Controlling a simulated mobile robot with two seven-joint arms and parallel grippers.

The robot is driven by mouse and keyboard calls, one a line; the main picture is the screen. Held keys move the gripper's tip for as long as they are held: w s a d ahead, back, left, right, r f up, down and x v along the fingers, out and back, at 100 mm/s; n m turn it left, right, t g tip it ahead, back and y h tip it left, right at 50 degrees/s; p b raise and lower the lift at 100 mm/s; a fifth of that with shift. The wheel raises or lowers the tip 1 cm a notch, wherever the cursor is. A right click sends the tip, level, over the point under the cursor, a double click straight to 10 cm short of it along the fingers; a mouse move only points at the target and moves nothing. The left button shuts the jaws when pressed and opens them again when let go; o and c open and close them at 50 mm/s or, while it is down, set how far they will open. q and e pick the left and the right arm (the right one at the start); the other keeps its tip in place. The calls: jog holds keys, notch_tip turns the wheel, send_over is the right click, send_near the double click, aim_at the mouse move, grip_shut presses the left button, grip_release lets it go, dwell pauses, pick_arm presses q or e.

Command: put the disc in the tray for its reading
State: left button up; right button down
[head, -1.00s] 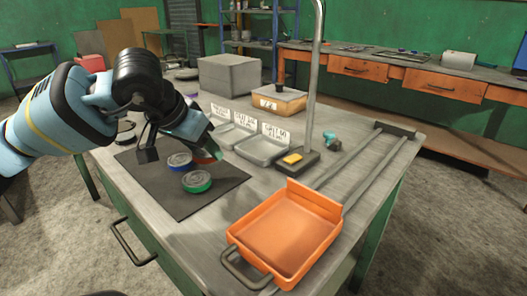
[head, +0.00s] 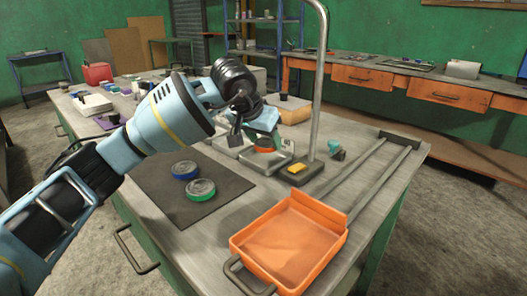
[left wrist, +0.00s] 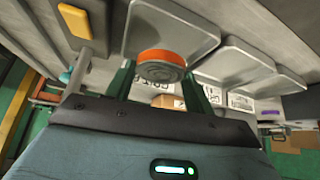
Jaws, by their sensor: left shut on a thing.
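My left gripper (head: 262,140) is shut on a grey disc with an orange band; this disc shows in the head view (head: 265,150) and between the fingers in the left wrist view (left wrist: 161,64). It is held by the metal trays, near the right-hand one (head: 264,162); I cannot tell its height above it. Several shallow trays, one nearest the disc (left wrist: 172,22), show in the left wrist view. Their label cards are mostly hidden or unreadable. A blue disc (head: 184,170) and a green disc (head: 200,190) lie on the dark mat (head: 155,182). My right gripper is out of view.
A tall metal post (head: 315,90) rises from a dark base right of the trays, with a yellow block (head: 298,168) on the base. An orange bin (head: 290,245) sits at the bench's front right, by two rails (head: 372,180). A small teal item (head: 335,150) lies behind.

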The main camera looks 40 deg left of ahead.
aim_at(261, 146)
pick_arm(q)
jog(key=shift+f+b, duration=0.45)
jog(key=shift+f, duration=1.25)
jog(key=shift+f, duration=0.1)
jog(key=o, duration=1.1)
jog(key=shift+c, duration=0.2)
